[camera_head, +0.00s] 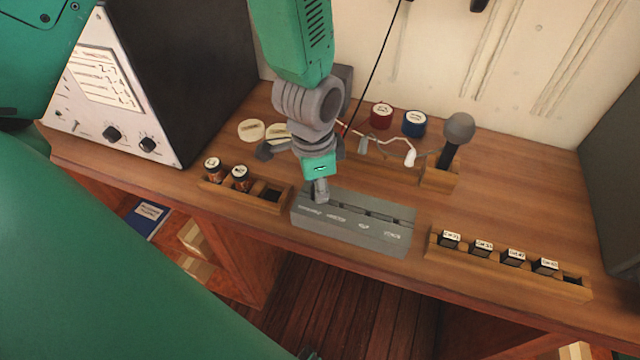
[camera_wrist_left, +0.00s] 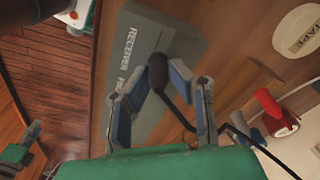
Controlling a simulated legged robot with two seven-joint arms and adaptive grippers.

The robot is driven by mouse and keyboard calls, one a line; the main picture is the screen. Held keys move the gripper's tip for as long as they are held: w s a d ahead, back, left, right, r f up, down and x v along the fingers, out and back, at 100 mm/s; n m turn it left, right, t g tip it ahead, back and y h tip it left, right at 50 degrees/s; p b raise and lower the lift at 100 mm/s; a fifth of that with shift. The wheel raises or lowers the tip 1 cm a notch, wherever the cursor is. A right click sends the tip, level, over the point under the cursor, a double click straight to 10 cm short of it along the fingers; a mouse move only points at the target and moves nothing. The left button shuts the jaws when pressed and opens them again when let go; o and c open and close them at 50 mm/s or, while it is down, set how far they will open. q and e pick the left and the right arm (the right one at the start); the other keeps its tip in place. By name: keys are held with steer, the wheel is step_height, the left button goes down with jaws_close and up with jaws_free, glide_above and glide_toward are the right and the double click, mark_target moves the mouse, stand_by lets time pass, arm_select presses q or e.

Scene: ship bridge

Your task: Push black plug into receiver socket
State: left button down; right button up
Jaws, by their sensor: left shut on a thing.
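The grey receiver block (camera_head: 352,240) lies on the wooden desk near its front edge, with labels and a row of slots along its top. My left gripper (camera_head: 320,190) reaches down from above to the block's left end. In the left wrist view the gripper (camera_wrist_left: 155,82) is shut on the black plug (camera_wrist_left: 158,74), and a black cable trails from it to the lower right. The plug overlaps the receiver (camera_wrist_left: 150,45) there; I cannot tell whether it touches or sits in a socket. A green and grey part at lower left of the wrist view may be my right gripper (camera_wrist_left: 22,150).
A wooden rack (camera_head: 262,205) with two brown jars stands left of the receiver. Another rack (camera_head: 500,275) with several black labelled pieces stands right. A lever (camera_head: 455,140), a red spool (camera_head: 381,115) and a blue spool (camera_head: 414,123) are behind. A control box (camera_head: 140,90) stands far left.

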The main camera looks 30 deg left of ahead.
stand_by(0.7)
arm_select(q)
steer(key=c, duration=1.4)
jaws_free()
steer(key=shift+o, duration=0.2)
steer(key=shift+r, duration=0.4)
steer(key=r, duration=1.1)
steer(key=shift+s+a, duration=0.2)
steer(key=shift+s, duration=0.05)
